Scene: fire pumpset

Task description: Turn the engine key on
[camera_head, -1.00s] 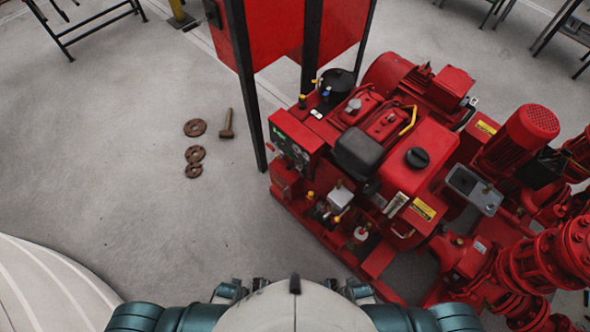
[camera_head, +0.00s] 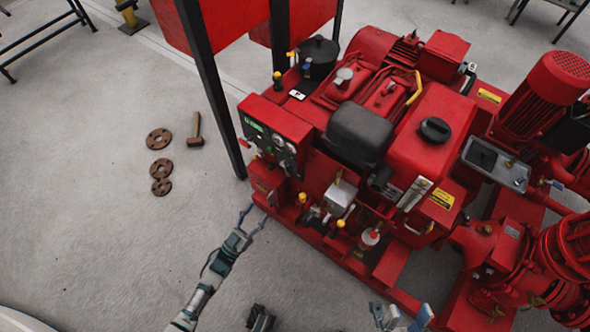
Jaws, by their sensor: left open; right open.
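The red engine (camera_head: 385,130) stands ahead, right of centre. Its control panel (camera_head: 272,140), with a green display and round gauges, is on the engine's near left corner. The engine key is too small to tell apart on the panel. My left gripper (camera_head: 254,214) is open and empty, with its fingers spread. In the picture it is below the panel, by the corner of the red base frame, apart from the panel. My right gripper (camera_head: 402,313) is open at the bottom edge, right of centre, partly cut off and in front of the base frame.
Black posts (camera_head: 208,85) carrying red cabinets stand just behind and left of the panel. Rusty discs (camera_head: 160,138) and a hammer (camera_head: 196,130) lie on the floor at left. Red pumps and pipes (camera_head: 560,260) fill the right side.

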